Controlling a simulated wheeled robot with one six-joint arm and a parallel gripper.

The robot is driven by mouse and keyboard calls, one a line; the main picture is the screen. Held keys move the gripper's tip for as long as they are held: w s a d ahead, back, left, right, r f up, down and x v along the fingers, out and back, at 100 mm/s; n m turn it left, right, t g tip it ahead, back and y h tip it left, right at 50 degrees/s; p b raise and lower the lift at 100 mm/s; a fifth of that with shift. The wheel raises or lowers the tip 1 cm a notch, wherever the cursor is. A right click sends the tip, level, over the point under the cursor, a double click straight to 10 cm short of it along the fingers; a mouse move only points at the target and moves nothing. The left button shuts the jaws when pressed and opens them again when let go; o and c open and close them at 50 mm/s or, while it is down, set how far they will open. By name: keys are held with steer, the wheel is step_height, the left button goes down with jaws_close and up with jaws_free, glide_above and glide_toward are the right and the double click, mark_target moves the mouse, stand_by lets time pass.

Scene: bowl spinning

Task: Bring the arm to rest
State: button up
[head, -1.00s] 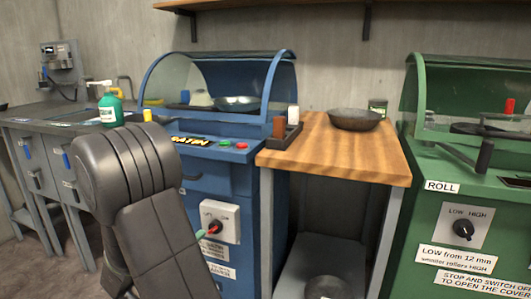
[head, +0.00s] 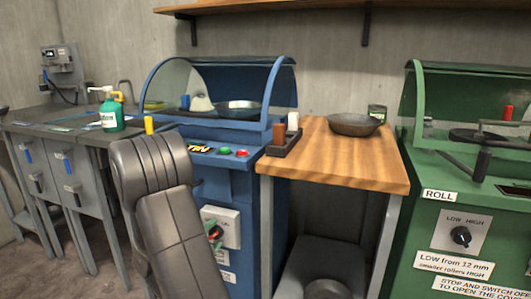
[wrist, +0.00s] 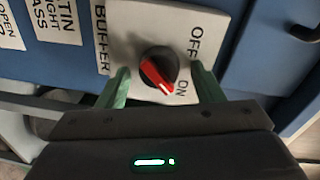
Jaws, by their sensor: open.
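My gripper (wrist: 160,72) is open in the wrist view, its two pale green fingers on either side of a red rotary switch (wrist: 156,73). A gap shows between the fingers and the switch, and nothing is held. The switch's white tip points towards the ON label. The switch sits on a white plate (wrist: 125,25) on the front of the blue BUFFER machine (head: 232,187). In the head view my grey arm stands in front of that machine and hides most of the gripper and part of the switch plate.
The blue machine has a curved clear cover over a metal bowl (head: 238,109). A wooden-topped table (head: 340,160) beside it carries a dark bowl (head: 354,124). A green ROLL machine (head: 420,222) stands at the right. A green bottle (head: 111,112) stands on the left bench.

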steer(key=shift+a+r+n+h+p, duration=0.1)
steer(key=shift+r+n+h+p, duration=0.1)
steer(key=shift+n+p, duration=2)
steer(key=shift+r+n+h+p, duration=0.15)
steer(key=shift+n+p, duration=1.05)
steer(key=shift+p, duration=2)
steer(key=n+p, duration=0.3)
steer(key=p, duration=0.2)
steer(key=shift+a+f+n+p, duration=0.1)
steer(key=shift+n+p, duration=0.25)
steer(key=shift+n, duration=0.05)
steer(key=shift+f+n+p, duration=0.15)
steer(key=shift+n+p, duration=0.45)
steer(key=shift+p, duration=0.05)
steer(key=shift+f, duration=0.1)
